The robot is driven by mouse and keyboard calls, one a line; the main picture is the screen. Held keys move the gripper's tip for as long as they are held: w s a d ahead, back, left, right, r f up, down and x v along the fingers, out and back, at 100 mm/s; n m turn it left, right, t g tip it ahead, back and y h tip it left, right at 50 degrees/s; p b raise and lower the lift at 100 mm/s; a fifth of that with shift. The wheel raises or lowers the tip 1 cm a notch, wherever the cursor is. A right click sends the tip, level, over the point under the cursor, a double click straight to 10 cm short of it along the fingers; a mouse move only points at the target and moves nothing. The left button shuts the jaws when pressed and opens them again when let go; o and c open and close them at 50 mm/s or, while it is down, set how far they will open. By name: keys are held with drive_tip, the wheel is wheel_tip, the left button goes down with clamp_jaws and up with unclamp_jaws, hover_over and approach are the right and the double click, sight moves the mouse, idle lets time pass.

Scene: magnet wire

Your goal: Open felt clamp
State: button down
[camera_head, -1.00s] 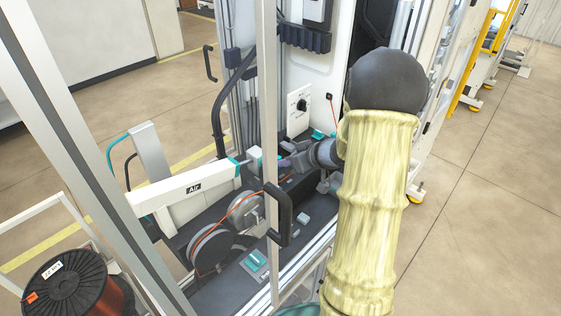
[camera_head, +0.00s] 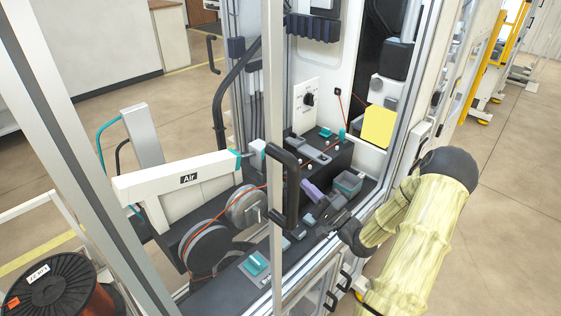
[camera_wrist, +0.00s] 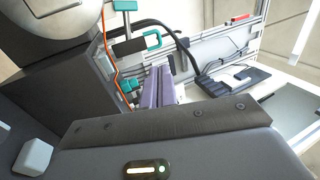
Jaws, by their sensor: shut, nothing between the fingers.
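The orange wire (camera_head: 300,150) runs from the wheels up over a dark block. On that block sit a grey clamp-like part (camera_head: 309,151) and small teal pieces (camera_head: 325,132); I cannot tell for sure which is the felt clamp. My gripper (camera_head: 309,187) is shut and empty, its purple fingers low in front of the dark block and apart from the grey part. In the wrist view the purple fingers (camera_wrist: 160,84) lie together. A teal handle (camera_wrist: 153,40) beside a black cylinder (camera_wrist: 128,47) and the wire (camera_wrist: 108,55) show beyond them.
A black door handle (camera_head: 287,187) on an upright frame post stands left of my gripper. Two grey wheels (camera_head: 208,248), a white arm marked Air (camera_head: 180,180) and a copper spool (camera_head: 45,290) are at left.

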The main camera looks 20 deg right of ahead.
drive_tip(key=p+x, duration=0.6)
drive_tip(key=x, duration=0.8)
drive_tip(key=shift+p, duration=0.35)
drive_tip(key=shift+w+d+r, duration=0.1)
drive_tip(key=shift+w+r, duration=0.05)
